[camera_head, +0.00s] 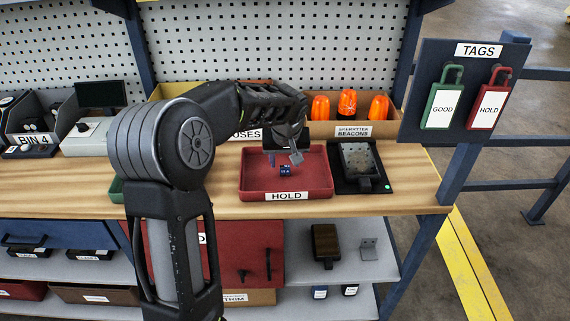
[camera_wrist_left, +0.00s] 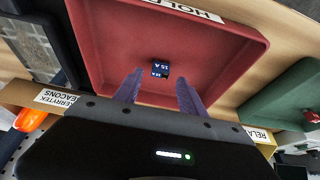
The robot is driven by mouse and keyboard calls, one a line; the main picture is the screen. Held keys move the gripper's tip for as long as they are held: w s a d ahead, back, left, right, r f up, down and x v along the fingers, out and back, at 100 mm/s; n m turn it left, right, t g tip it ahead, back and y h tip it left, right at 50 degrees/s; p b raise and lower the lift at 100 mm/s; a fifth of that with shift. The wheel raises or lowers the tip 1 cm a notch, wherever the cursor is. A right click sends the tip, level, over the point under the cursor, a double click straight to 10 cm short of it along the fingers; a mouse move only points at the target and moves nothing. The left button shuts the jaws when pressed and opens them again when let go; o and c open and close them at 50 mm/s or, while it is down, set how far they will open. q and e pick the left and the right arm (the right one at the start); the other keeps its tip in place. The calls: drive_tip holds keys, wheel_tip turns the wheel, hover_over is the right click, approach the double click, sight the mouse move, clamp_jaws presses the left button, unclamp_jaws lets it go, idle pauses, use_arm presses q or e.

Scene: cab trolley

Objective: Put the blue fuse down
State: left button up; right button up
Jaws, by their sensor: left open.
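The blue fuse (camera_head: 285,169) lies on the floor of the red HOLD tray (camera_head: 257,187) on the workbench. In the left wrist view the fuse (camera_wrist_left: 160,69) shows the marking "15 A" and sits near the middle of the tray floor. My left gripper (camera_head: 283,158) is over the tray. Its two fingers are spread apart, with the fuse lying beyond the fingertips and clear of them (camera_wrist_left: 157,82). Nothing is between the fingers. My right gripper is in neither view.
Behind are a box of orange beacons (camera_head: 347,104) and a FUSES bin, partly hidden by my arm. A green tray (camera_wrist_left: 285,105) lies beside the red one. Tags (camera_head: 441,104) hang at right.

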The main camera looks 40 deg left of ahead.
use_arm(q)
drive_tip(key=v, duration=0.9)
drive_tip(key=shift+r+b, duration=0.35)
drive_tip(key=shift+b, duration=0.1)
drive_tip(key=shift+s+d, duration=0.1)
drive_tip(key=shift+s, duration=0.05)
